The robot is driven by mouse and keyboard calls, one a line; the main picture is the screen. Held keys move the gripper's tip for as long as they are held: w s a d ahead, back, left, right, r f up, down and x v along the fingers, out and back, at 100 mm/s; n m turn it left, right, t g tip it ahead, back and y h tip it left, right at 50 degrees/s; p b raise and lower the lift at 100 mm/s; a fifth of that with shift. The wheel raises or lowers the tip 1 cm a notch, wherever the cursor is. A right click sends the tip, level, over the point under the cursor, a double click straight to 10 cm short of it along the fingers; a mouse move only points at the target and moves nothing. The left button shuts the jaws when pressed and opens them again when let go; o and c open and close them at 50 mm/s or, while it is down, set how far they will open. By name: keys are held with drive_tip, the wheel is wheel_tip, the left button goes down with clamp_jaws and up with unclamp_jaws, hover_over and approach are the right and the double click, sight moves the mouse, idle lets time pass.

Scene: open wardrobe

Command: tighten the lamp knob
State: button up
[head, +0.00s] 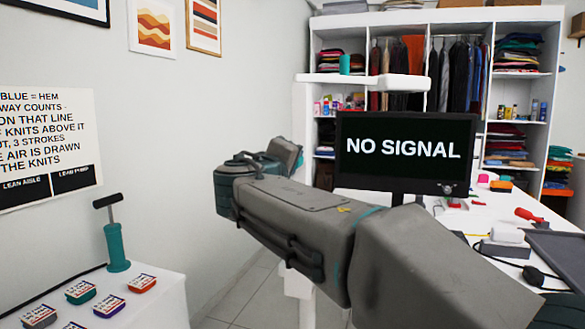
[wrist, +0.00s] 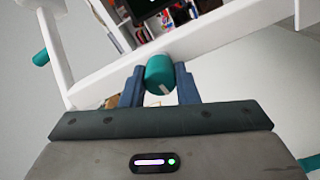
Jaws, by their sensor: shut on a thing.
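In the wrist view, a teal round knob (wrist: 160,74) with a short white mark sits against a slanting white lamp bar (wrist: 222,42). The two blue fingers of my gripper (wrist: 160,84) stand on either side of the knob and are shut on it. A second teal piece (wrist: 41,58) shows at the far left on the white frame. In the head view, the white stand (head: 303,115) rises behind my arm and a teal cylinder (head: 345,64) shows at its top. My arm hides much of the stand there, and I cannot make out the fingertips.
A black monitor (head: 405,155) reading "NO SIGNAL" stands right of my arm. A white worktable (head: 480,222) with tools lies at right, before an open wardrobe (head: 425,30). A low white table (head: 155,290) with a teal pump (head: 116,245) and several labelled pucks is at lower left.

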drive_tip(key=shift+f+m+b, duration=0.15)
drive_tip(key=shift+m+b, duration=1.05)
drive_tip(key=shift+b, duration=0.45)
drive_tip(key=shift+m+b, duration=0.3)
drive_tip(key=o, duration=1.1)
drive_tip(key=shift+r, duration=0.2)
drive_tip(key=shift+c, duration=0.3)
drive_tip(key=shift+r+n+p, duration=0.15)
drive_tip(key=shift+n+p, duration=0.65)
drive_tip(key=shift+n, duration=0.2)
drive_tip(key=n+p, duration=0.4)
drive_tip(key=n, duration=0.2)
drive_tip(key=n+p, duration=0.4)
drive_tip(key=n, duration=0.2)
drive_tip(key=shift+n+p, duration=0.3)
drive_tip(key=shift+p, duration=0.1)
drive_tip(key=shift+f+n+p, duration=0.2)
drive_tip(key=shift+n+p, duration=0.65)
drive_tip(key=shift+n, duration=0.45)
